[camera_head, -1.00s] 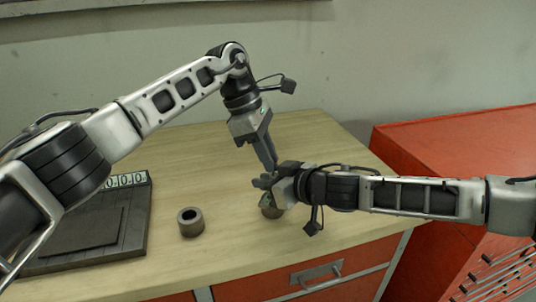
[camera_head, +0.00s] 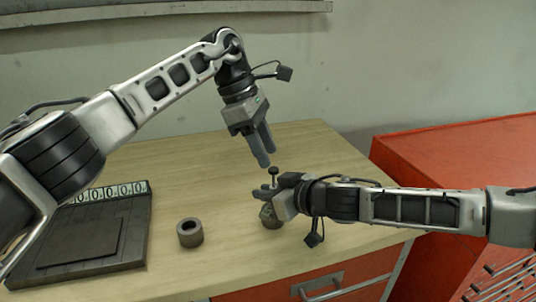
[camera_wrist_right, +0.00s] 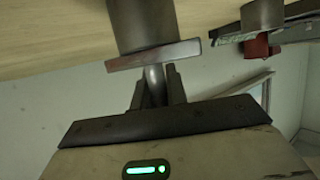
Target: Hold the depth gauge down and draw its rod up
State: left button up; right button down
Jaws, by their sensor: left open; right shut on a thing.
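The depth gauge (camera_head: 269,216) stands on the wooden table near its front edge, with a thin rod and dark round knob (camera_head: 273,171) at its top. My right gripper (camera_head: 267,190) is shut on the gauge, below the knob. In the right wrist view the gauge's grey body and flat crosspiece (camera_wrist_right: 153,55) show, with the rod between the fingers (camera_wrist_right: 157,92); the exact contact is unclear. My left gripper (camera_head: 265,160) points down, open and empty, its fingertips just above and slightly left of the knob, seemingly apart from it.
A dark grey ring (camera_head: 190,233) stands left of the gauge. A dark slab (camera_head: 90,240) with a row of numbered tiles lies at the table's left. A red cabinet (camera_head: 450,150) stands right of the table (camera_head: 225,170). The table's back middle is clear.

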pick_arm(q)
jog(key=v, duration=1)
pick_arm(e)
jog(key=shift+r, duration=0.1)
pick_arm(q)
jog(key=shift+d, duration=0.1)
pick_arm(e)
jog(key=c, duration=1.3)
grip_release()
